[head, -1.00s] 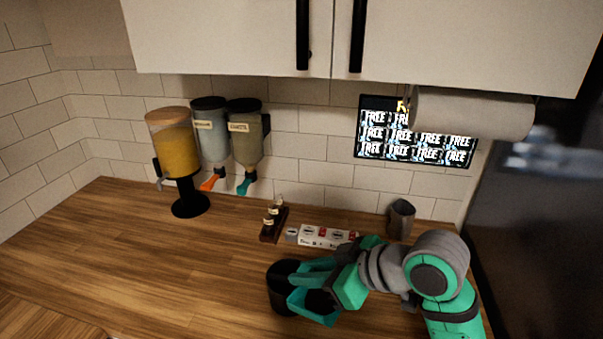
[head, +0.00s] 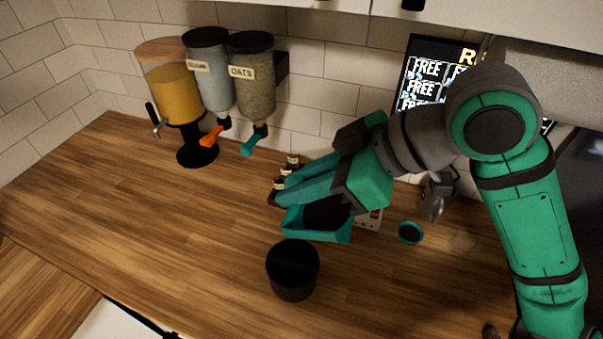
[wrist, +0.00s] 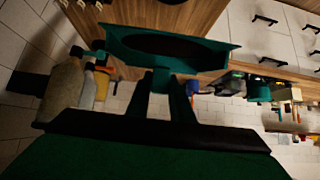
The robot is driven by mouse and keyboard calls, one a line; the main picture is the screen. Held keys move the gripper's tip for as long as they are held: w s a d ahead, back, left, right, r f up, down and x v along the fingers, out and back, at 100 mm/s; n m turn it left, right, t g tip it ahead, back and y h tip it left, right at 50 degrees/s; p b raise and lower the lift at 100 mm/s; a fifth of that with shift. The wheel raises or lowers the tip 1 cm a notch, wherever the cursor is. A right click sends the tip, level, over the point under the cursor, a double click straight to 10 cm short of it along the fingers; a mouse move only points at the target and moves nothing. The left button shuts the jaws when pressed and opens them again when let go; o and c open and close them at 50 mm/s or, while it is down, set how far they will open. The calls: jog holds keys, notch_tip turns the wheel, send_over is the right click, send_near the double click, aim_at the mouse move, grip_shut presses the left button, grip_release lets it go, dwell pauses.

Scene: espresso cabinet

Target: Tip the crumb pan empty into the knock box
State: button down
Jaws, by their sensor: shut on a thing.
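The crumb pan (head: 335,236) is a teal tray with dark crumbs inside. It looks roughly upright, beyond and slightly right of the knock box in the head view. In the wrist view the pan (wrist: 215,60) shows just past the fingers, its dark load still in it. My gripper (head: 300,190) is shut on the pan; the exact grip is partly hidden by the fingers. It also shows in the wrist view (wrist: 165,85). The knock box (head: 293,277) is a round black open tub on the counter. Its inside is too dark to read.
Small bottles (head: 291,163) stand behind the pan. A white box (head: 370,219), a teal-rimmed disc (head: 410,233) and a grey pitcher (head: 436,200) are to the right. Dispensers (head: 250,85) stand back left. The counter left of the knock box is clear.

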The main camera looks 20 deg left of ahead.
aim_at(299, 206)
jog(key=shift+s+f, duration=0.15)
jog(key=shift+f, duration=0.5)
jog(key=shift+h, duration=0.9)
jog(key=shift+a+f, duration=0.2)
jog(key=shift+f, duration=1.8)
jog(key=shift+a+f+h, duration=0.1)
jog(key=shift+f+h, duration=0.4)
jog(key=shift+f, duration=0.4)
jog(key=shift+a+f+h, duration=0.1)
jog(key=shift+f+h, duration=0.6)
jog(key=shift+f, duration=0.5)
jog(key=shift+a+f+h, duration=0.2)
jog(key=shift+f+h, duration=0.8)
jog(key=shift+f, duration=0.4)
jog(key=shift+a+f+h, duration=0.2)
jog(key=shift+f+h, duration=0.8)
jog(key=shift+f, duration=0.35)
jog(key=shift+a+f+h, duration=0.15)
jog(key=shift+f+h, duration=0.8)
jog(key=shift+f, duration=0.3)
jog(key=shift+a+f+h, duration=0.1)
jog(key=shift+f+h, duration=0.85)
jog(key=shift+f, duration=0.3)
jog(key=shift+a+f+h, duration=0.1)
jog(key=shift+f+h, duration=0.6)
jog(key=shift+h, duration=0.3)
jog(key=shift+f+h, duration=0.25)
jog(key=shift+h, duration=0.65)
